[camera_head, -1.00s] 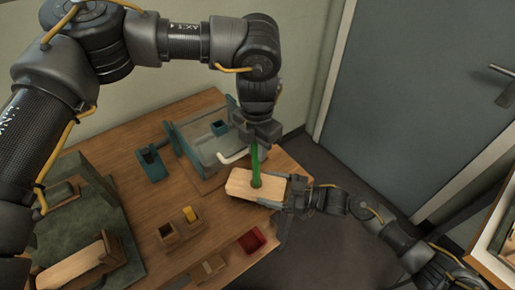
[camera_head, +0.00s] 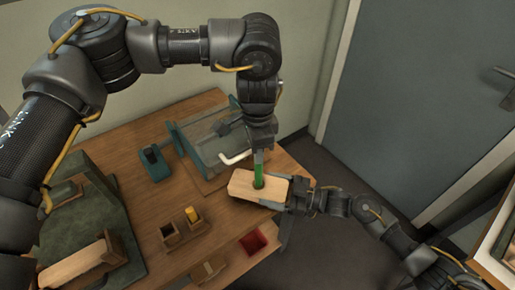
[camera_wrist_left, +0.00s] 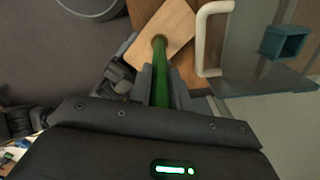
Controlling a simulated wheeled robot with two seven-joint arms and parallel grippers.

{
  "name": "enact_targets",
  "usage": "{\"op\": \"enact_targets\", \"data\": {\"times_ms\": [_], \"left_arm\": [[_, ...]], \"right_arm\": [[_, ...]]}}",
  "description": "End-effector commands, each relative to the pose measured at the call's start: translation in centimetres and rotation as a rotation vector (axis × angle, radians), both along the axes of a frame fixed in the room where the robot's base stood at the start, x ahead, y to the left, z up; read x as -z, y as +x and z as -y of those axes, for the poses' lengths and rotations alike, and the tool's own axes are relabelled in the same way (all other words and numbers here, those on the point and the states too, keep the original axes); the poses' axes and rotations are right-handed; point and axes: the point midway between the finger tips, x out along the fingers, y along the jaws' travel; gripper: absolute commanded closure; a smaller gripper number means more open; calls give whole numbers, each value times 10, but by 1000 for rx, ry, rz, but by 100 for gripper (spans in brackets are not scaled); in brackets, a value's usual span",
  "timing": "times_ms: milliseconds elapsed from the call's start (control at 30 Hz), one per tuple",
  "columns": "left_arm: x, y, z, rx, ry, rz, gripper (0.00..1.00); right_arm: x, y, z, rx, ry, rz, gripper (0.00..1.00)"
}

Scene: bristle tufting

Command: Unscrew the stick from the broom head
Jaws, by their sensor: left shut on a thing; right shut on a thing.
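The broom head is a pale wooden block (camera_head: 240,186) near the table's right edge; it also shows in the left wrist view (camera_wrist_left: 172,24). A green stick (camera_head: 258,178) stands up out of a hole in its top and also shows in the left wrist view (camera_wrist_left: 160,80). My left gripper (camera_head: 259,155) is above the block, shut on the stick, with its fingers on either side of it. My right gripper (camera_head: 292,193) is shut on the block's right end, low beside the table edge. The stick's upper part is hidden by my left gripper.
A blue-grey fixture with a white handle (camera_head: 236,157) stands just behind the block. A teal holder (camera_head: 153,162), small wooden boxes (camera_head: 171,235), a red bin (camera_head: 252,241) and a green-topped stand (camera_head: 75,225) are on the left and front. A grey door (camera_head: 430,90) is at right.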

Motion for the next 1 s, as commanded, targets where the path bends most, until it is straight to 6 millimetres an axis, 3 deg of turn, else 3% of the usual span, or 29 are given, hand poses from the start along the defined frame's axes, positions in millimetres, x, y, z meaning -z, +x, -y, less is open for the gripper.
{"op": "enact_targets", "data": {"times_ms": [300,500,900,933,1000], "left_arm": [[-1,-2,2,-786,-2,1,100],[-1,-3,3,-1109,-2,0,100],[-1,-3,3,-1181,-1,1,100],[-1,-3,3,-1181,-1,1,77],[-1,-3,3,-1180,-1,1,68]], "right_arm": [[0,0,0,-1,0,1,86],[0,0,0,-1,0,1,86],[0,0,0,-1,0,0,86],[0,0,0,-1,0,0,86],[0,0,0,-1,0,0,86]]}}
